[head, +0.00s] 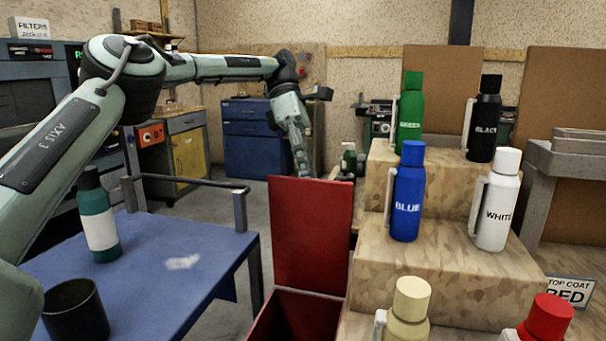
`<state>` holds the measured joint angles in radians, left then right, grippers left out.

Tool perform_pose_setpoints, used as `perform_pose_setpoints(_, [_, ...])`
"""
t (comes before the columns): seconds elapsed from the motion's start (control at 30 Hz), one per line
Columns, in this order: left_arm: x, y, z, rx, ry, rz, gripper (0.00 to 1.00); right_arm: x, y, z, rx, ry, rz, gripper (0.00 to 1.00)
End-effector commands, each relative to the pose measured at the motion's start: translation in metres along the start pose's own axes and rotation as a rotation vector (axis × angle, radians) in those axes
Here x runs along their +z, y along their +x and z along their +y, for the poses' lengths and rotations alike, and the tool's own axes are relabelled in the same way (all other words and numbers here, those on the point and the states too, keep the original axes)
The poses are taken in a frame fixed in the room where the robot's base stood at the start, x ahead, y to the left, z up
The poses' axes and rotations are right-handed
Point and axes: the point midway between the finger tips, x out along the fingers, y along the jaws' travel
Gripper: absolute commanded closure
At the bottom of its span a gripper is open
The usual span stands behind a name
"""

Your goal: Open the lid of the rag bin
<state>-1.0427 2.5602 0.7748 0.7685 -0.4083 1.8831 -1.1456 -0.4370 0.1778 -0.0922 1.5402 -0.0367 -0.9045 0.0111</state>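The red rag bin (262,328) stands on the floor at the bottom centre, between the blue table and the stepped stand. Its red lid (312,235) stands raised, about upright at the bin's back edge, and the dark inside shows below it. The bin's lower part is cut off by the picture's edge. My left arm reaches in from the left and bends down, with its gripper (303,165) just behind the lid's top edge. The fingertips are small and partly hidden, so I cannot tell whether they touch the lid or are open. My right gripper is out of view.
The blue table (215,235) at left holds a teal bottle (101,225) and a dark cup (75,312). The stepped stand (440,265) at right carries several coloured bottles, close to the bin. A blue cabinet (250,140) stands behind. Floor shows between table and bin.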

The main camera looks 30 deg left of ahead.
Motion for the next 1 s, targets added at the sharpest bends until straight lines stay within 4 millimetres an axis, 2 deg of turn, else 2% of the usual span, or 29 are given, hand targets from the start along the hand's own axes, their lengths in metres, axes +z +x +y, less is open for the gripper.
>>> perform_pose_setpoints(0.03, [-0.0067, 0.0064, 0.0034, -0.008, -0.013, 0.014, 1.00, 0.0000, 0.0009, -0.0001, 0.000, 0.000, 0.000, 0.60])
perform_pose_setpoints(0.27, [-0.0071, 0.0070, 0.0034, -0.009, -0.013, 0.015, 1.00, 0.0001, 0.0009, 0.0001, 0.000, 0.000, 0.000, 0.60])
perform_pose_setpoints(0.3, [-0.0071, 0.0071, 0.0034, -0.009, -0.013, 0.015, 0.88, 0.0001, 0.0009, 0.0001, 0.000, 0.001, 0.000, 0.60])
perform_pose_setpoints(0.47, [-0.0053, 0.0056, 0.0026, -0.007, -0.010, 0.011, 0.68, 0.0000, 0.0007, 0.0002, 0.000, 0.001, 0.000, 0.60])
perform_pose_setpoints(1.0, [-0.0033, 0.0020, -0.0001, 0.001, -0.002, 0.005, 0.68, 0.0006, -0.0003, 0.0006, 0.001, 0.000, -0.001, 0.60])
